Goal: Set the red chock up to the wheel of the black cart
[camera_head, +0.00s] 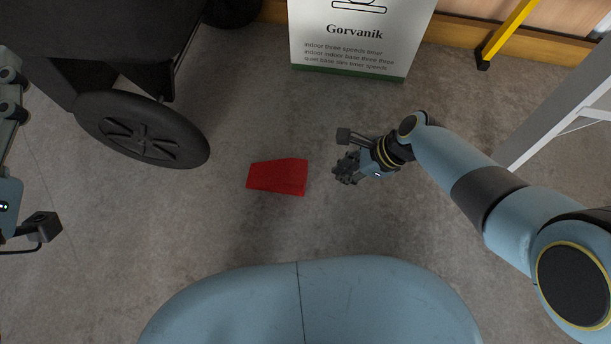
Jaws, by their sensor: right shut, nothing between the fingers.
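The red chock (278,177) lies on the concrete floor in the middle of the head view, apart from the cart. The black cart (95,28) stands at the upper left. Its black wheel (142,130) is to the left of the chock, with a stretch of bare floor between them. My right gripper (346,169) is just right of the chock, shut and empty, with a small gap to it. At the left edge, part of my left arm shows (12,190); its fingers are not visible.
A white box marked Gorvanik (358,38) stands at the back. A yellow bar (508,32) leans beside it, by the wooden wall edge. A pale grey ladder-like frame (560,110) stands at the right. The floor around the chock is clear.

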